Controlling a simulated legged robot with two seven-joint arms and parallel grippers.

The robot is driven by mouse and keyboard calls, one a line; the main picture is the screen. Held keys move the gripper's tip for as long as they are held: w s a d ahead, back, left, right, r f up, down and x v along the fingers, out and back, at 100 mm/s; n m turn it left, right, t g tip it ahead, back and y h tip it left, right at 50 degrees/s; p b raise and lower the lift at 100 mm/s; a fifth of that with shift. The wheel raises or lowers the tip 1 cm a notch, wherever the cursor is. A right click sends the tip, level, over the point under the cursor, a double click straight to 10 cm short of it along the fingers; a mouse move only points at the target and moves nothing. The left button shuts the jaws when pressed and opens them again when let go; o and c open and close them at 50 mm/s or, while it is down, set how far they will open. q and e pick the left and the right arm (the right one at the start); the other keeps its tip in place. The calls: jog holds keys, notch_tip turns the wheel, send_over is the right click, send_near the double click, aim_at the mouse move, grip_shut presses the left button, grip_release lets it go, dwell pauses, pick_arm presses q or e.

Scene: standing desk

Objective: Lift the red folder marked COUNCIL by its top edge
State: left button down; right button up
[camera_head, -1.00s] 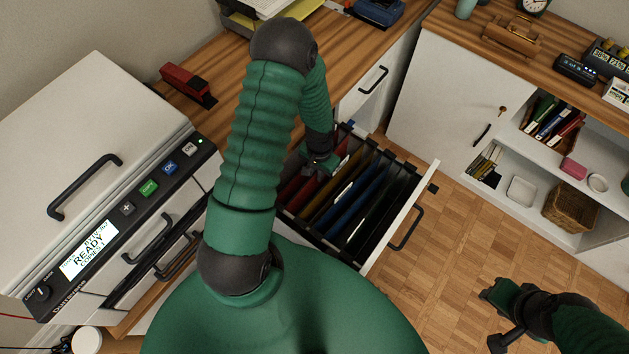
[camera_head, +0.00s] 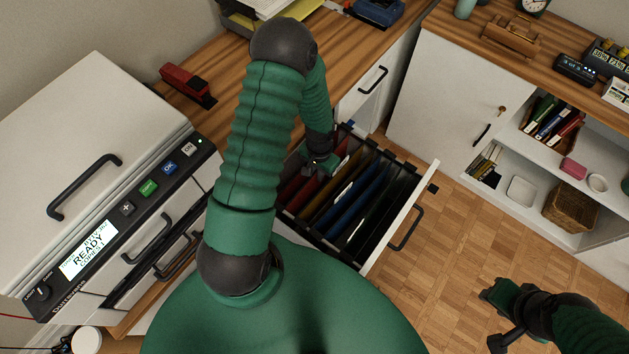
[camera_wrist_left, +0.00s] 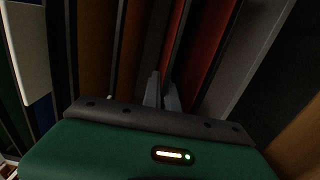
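Red folders (camera_head: 291,188) hang at the left end of the open drawer in the head view; no COUNCIL marking is legible. My left gripper (camera_head: 319,167) reaches down into the drawer at their far end. In the left wrist view, its two grey fingers (camera_wrist_left: 162,93) are close together on the thin upper edge of a red folder (camera_wrist_left: 205,45). The edge runs up from between the fingertips, and the gripper's body hides the nearer part. My right gripper (camera_head: 497,318) is open and empty over the floor at the lower right.
The drawer (camera_head: 408,205) also holds yellow-brown, blue and dark folders, close beside the red ones. A white copier (camera_head: 95,150) stands at left. A red stapler (camera_head: 188,84) lies on the wooden desk.

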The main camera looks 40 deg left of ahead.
pick_arm(q)
notch_tip(320, 180, up, 28)
jog(key=p, duration=0.6)
notch_tip(320, 180, up, 5)
jog(key=p, duration=0.5)
jog(key=shift+p, duration=0.35)
